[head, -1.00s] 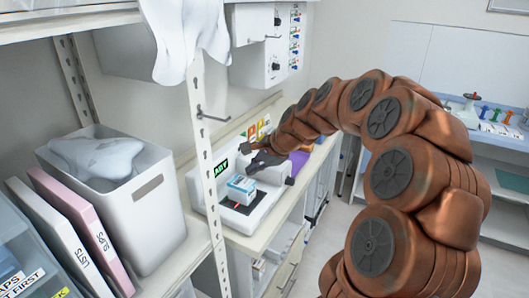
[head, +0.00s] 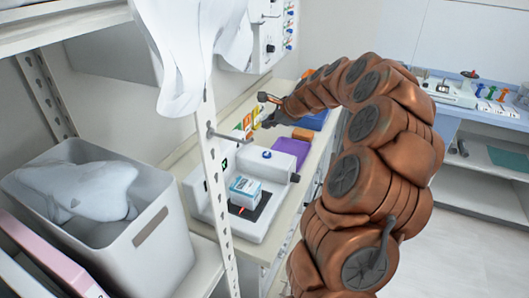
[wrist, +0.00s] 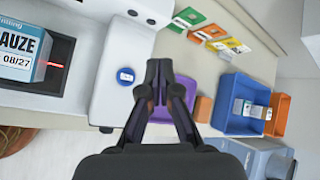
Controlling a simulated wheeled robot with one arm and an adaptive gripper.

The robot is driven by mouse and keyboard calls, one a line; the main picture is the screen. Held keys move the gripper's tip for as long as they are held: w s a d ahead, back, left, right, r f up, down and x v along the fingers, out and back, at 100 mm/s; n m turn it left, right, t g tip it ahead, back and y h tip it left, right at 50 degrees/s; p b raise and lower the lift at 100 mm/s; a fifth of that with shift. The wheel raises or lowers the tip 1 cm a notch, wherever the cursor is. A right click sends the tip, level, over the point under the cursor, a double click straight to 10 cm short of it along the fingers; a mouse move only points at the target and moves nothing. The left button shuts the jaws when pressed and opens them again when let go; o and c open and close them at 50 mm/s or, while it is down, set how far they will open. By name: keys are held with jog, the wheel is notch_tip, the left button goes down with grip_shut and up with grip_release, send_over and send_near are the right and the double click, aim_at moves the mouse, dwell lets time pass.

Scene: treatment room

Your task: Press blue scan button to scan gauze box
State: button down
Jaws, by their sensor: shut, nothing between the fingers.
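The gauze box (head: 244,190), white and blue, sits on the dark plate of the white scanner (head: 213,204), with a red light at its base. Its label shows in the wrist view (wrist: 22,52). The round blue scan button (head: 267,154) is on the scanner's housing behind the box; in the wrist view the button (wrist: 125,76) lies just left of my fingertips. My gripper (wrist: 159,70) is shut and empty, apart from the button. In the head view my gripper (head: 266,110) is beyond the scanner, above the counter.
A shelf post (head: 217,185) and a grey-white bin (head: 150,245) stand in front at left.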

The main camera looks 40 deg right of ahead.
jog(key=shift+f, duration=0.1)
jog(key=b, duration=0.4)
send_over(268, 154)
notch_tip(268, 154, down, 6)
jog(key=shift+s+a+f, duration=0.1)
jog(key=shift+f, duration=0.1)
jog(key=shift+f+b, duration=0.4)
jog(key=shift+f, duration=0.75)
jog(key=shift+f, duration=0.1)
dwell(0.4)
jog(key=shift+f, duration=0.3)
jog(key=shift+f, duration=0.4)
dwell(0.8)
jog(key=shift+r, duration=0.1)
jog(key=shift+r+p, duration=0.4)
jog(key=shift+r, duration=0.35)
